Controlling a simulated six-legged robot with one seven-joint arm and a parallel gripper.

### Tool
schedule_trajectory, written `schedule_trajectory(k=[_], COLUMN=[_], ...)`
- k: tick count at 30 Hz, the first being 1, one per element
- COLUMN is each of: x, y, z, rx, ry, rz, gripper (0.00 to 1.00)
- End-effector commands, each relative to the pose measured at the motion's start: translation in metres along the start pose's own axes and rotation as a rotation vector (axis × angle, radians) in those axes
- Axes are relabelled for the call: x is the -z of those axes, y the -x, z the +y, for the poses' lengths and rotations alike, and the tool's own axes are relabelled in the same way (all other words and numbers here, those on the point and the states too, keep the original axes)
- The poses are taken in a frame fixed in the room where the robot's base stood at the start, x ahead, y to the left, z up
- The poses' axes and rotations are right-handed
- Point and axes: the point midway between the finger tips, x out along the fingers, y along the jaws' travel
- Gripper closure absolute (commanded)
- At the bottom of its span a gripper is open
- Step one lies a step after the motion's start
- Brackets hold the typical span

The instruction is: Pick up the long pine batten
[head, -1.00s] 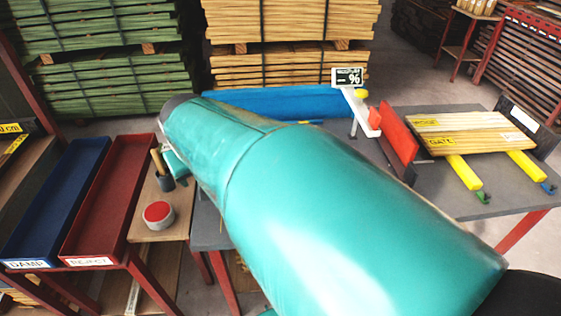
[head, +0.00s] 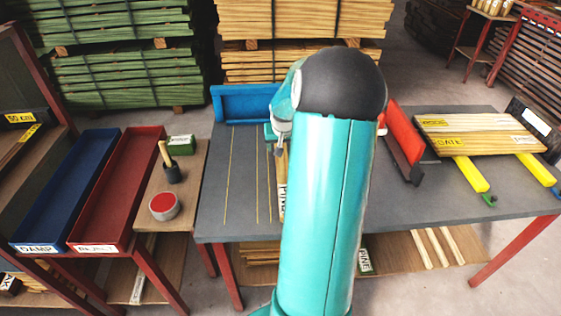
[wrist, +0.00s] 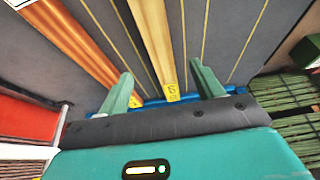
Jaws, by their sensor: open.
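I cannot tell from the wrist view which is longer. My gripper (wrist: 162,72) is open and empty, its fingers on either side of the pale batten; it also shows partly in the head view (head: 277,143).
A blue stop (head: 245,103) stands at the table's back edge. An upright red panel (head: 402,138) and boards (head: 478,133) on yellow arms are to the right. Blue (head: 65,190) and red (head: 118,190) trays stand left. The table's left part, with yellow lines, is clear.

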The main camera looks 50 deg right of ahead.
Motion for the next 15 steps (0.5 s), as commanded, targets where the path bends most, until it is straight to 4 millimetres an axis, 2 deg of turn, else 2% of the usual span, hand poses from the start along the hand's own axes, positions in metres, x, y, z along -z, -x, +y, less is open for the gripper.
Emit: schedule_trajectory(k=[1,6,13,15], x=[-0.001,-0.001,-0.001,-0.002], y=[-0.012,-0.040,-0.057,-0.067], z=[-0.001,-0.002,-0.002,-0.001], rx=[0.002,0.002,0.001,0.002], ry=[0.001,0.003,0.003,0.005], rz=[-0.004,-0.001,0.000,-0.002], gripper=[0.34,0.34,0.34,0.34])
